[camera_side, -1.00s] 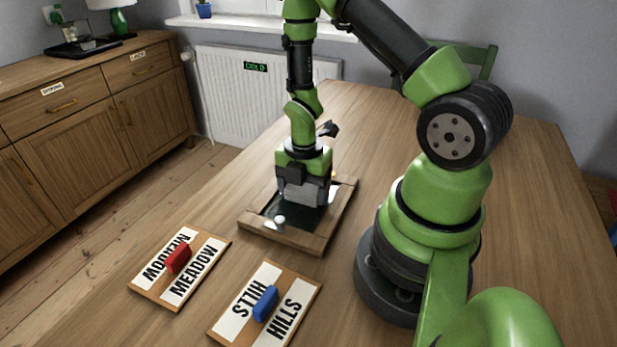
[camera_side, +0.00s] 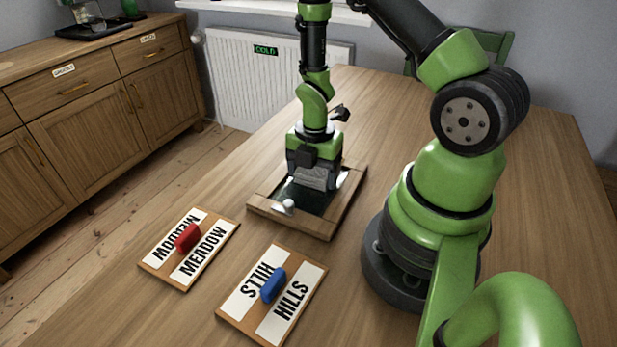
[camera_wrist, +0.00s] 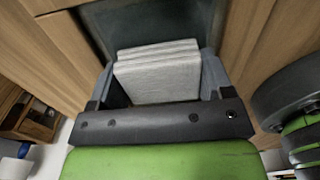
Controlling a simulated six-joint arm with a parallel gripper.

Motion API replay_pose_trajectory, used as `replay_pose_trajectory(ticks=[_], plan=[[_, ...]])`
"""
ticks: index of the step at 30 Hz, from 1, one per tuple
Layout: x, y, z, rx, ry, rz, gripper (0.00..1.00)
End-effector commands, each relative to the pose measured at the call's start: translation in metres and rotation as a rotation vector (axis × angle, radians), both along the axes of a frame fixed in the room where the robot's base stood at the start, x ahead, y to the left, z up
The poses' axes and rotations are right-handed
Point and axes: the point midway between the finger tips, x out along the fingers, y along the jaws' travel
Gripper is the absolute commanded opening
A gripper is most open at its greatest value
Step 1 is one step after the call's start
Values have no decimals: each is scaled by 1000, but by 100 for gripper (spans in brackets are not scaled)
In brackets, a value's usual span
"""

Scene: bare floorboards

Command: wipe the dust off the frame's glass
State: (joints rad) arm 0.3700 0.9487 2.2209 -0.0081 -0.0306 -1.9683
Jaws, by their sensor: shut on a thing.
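The wooden picture frame (camera_side: 295,221) lies flat on the table with dark glass (camera_side: 308,199) inside it. A small white round knob (camera_side: 289,206) stands at its near left part. My gripper (camera_side: 314,176) points down over the far part of the frame and is shut on a light grey folded cloth (camera_wrist: 157,76). In the wrist view my gripper (camera_wrist: 160,72) has the cloth between its two fingers, over the dark glass. The cloth seems to be at or near the glass, but I cannot tell whether it touches. The glass under my gripper is hidden, and dust cannot be made out.
Two wooden boards lie in front of the frame: one with a red handle (camera_side: 188,237) and "MEADOW" labels, one with a blue handle (camera_side: 273,285) and "HILLS" labels. A labelled sideboard (camera_side: 100,105) and a radiator (camera_side: 240,75) reading "COLD" stand behind. Table right of the frame is bare up to my base.

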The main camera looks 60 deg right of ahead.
Motion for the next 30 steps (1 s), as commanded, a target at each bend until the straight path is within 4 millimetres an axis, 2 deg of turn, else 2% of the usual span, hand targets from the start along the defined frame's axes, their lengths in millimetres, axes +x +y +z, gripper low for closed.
replay_pose_trajectory(ticks=[2,6,8,30], plan=[[0,-8,4,-2,-3,-5,44],[1,-21,-5,-1,0,-6,44],[1,-26,4,-4,-5,-6,44],[1,-24,73,-2,-4,-1,44]])
